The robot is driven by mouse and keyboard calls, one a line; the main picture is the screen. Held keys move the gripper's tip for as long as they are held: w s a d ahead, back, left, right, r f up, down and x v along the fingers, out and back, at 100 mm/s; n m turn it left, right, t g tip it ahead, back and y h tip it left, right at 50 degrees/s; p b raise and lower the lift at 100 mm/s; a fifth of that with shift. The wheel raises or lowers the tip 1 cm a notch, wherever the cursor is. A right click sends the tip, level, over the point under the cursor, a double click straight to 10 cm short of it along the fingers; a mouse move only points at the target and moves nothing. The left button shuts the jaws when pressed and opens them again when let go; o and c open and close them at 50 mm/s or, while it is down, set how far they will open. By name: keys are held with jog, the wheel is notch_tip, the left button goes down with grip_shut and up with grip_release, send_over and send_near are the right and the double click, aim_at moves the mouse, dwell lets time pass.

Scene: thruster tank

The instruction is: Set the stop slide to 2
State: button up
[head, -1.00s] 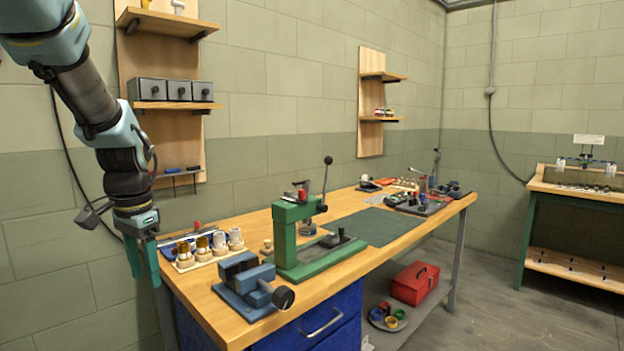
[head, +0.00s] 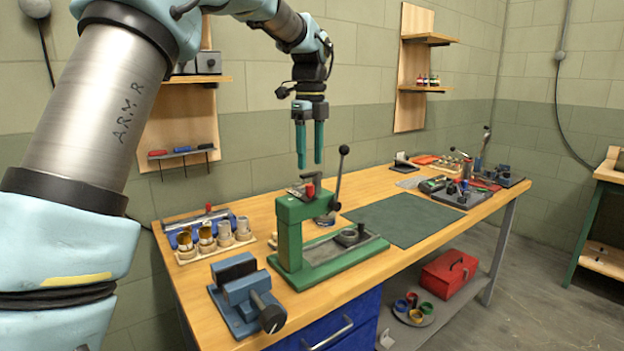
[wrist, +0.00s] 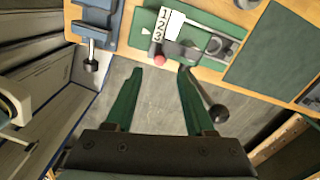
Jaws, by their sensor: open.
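The green lever press (head: 290,235) stands on the wooden bench, with its black-knobbed lever (head: 340,175) raised. On top of the press is the red knob (head: 310,190), which also shows in the wrist view (wrist: 158,61). Beside it is a white scale plate (wrist: 165,24) marked 1, 2, 3, with the red knob near the 3 end. My gripper (head: 309,165) is open and empty, pointing down above the press. In the wrist view its two green fingers (wrist: 155,78) are spread, with the red knob beyond their tips.
A blue vise (head: 243,295) stands at the front left, with a tray of cups (head: 215,242) behind it. The green mat (head: 400,222) right of the press is clear. The press lever rises close to the right of my gripper. Shelves hang on the wall.

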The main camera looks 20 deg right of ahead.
aim_at(309, 185)
notch_tip(309, 185, down, 7)
jog(key=shift+r+p, duration=0.2)
jog(key=shift+p, duration=0.35)
grip_shut()
jog(key=shift+a, duration=0.1)
dwell(1.0)
